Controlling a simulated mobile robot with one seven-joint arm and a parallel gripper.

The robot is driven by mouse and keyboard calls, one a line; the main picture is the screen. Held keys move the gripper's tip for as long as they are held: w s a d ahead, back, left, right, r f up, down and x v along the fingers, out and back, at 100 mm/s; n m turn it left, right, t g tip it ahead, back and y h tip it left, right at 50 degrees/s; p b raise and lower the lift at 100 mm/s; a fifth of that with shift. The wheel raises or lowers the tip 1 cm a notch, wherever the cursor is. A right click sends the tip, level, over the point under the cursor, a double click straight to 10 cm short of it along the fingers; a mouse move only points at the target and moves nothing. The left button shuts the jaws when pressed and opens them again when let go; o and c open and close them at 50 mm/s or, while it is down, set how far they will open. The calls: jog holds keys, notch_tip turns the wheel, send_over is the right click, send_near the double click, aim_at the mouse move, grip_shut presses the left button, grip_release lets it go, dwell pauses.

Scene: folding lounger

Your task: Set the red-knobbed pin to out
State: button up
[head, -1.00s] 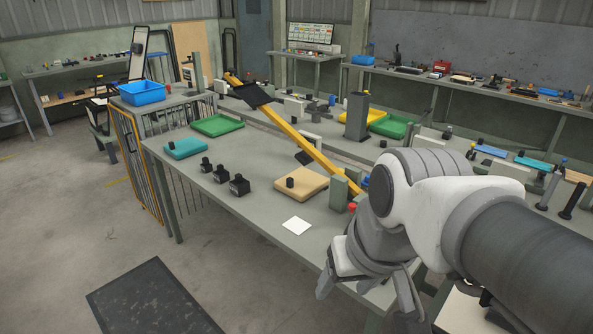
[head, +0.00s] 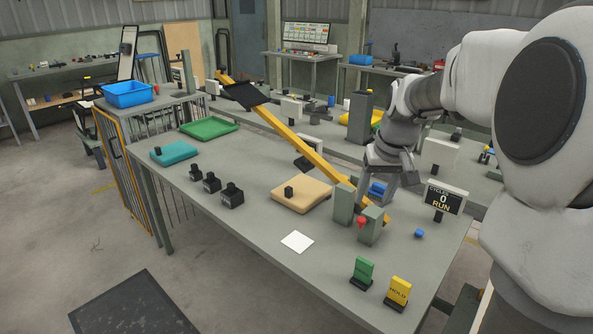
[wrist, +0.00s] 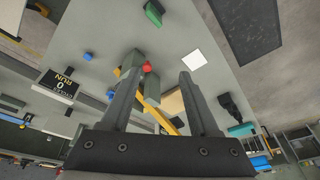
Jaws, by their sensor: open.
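The red-knobbed pin (head: 362,221) shows as a small red knob at the grey posts (head: 344,204) by the near end of the yellow bar (head: 300,148). In the wrist view the red knob (wrist: 147,68) appears near the tip of the left-hand finger, farther off than the fingers. Its shaft is hidden, so I cannot tell how far in it sits. My gripper (head: 388,196) is open and empty, pointing down behind and to the right of the knob, apart from it. Its two spread fingers also show in the wrist view (wrist: 162,74).
A sign reading "CYCLES 0 RUN" (head: 443,198) stands right of the posts. A green block (head: 362,272) and a yellow HOLD block (head: 398,292) stand at the front edge. A tan pad (head: 301,196) and white card (head: 297,242) lie left. Bare tabletop lies between them.

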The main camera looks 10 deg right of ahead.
jog(key=w+d+t, duration=0.1)
jog(key=w+d, duration=0.2)
jog(key=w, duration=0.1)
jog(key=b, duration=0.3)
send_near(362, 219)
jog(key=shift+h, duration=0.3)
jog(key=x, duration=0.8)
jog(key=shift+w+a+f, duration=0.1)
jog(key=shift+a+f, duration=0.05)
jog(key=shift+a, duration=0.1)
grip_shut()
dwell(0.3)
